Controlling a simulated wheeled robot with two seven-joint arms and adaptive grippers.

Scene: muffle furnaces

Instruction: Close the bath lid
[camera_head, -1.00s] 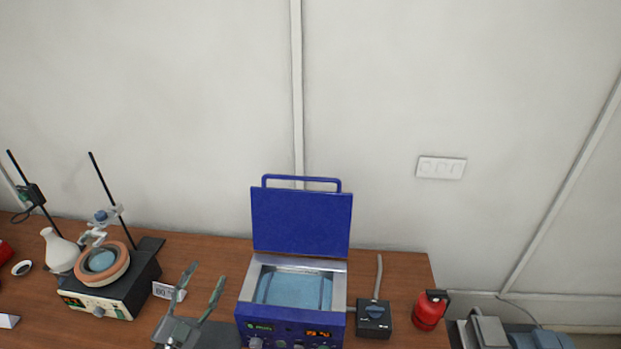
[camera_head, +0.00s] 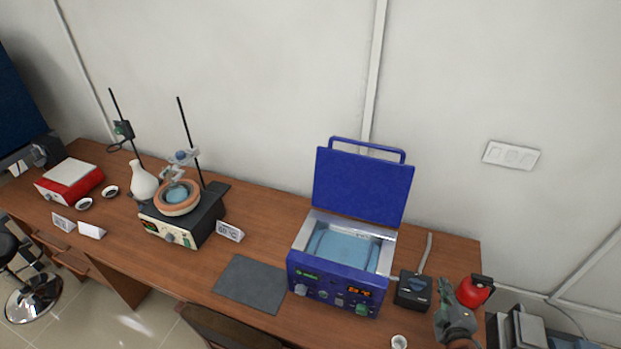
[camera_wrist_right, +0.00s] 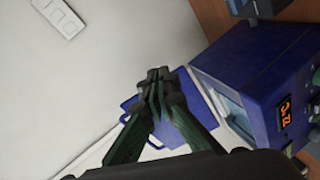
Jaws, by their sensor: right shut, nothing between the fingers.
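The blue water bath (camera_head: 335,284) stands on the table with its blue lid (camera_head: 362,186) raised upright at the back. A blue loop handle (camera_head: 368,146) sits on the lid's top edge. Pale blue water (camera_head: 343,247) shows in the open metal-rimmed basin. My right gripper (camera_head: 444,290) is shut and empty, right of the bath and apart from the lid. In the right wrist view its closed fingers (camera_wrist_right: 158,92) partly hide the lid; the bath body (camera_wrist_right: 255,65) is at right. My left gripper is out of view.
A black control box (camera_head: 413,290) and a red extinguisher-like object (camera_head: 476,291) are close to my right gripper. A small white cup (camera_head: 399,342) stands at the front edge. A dark mat (camera_head: 252,284) and a stirrer (camera_head: 180,228) lie left of the bath.

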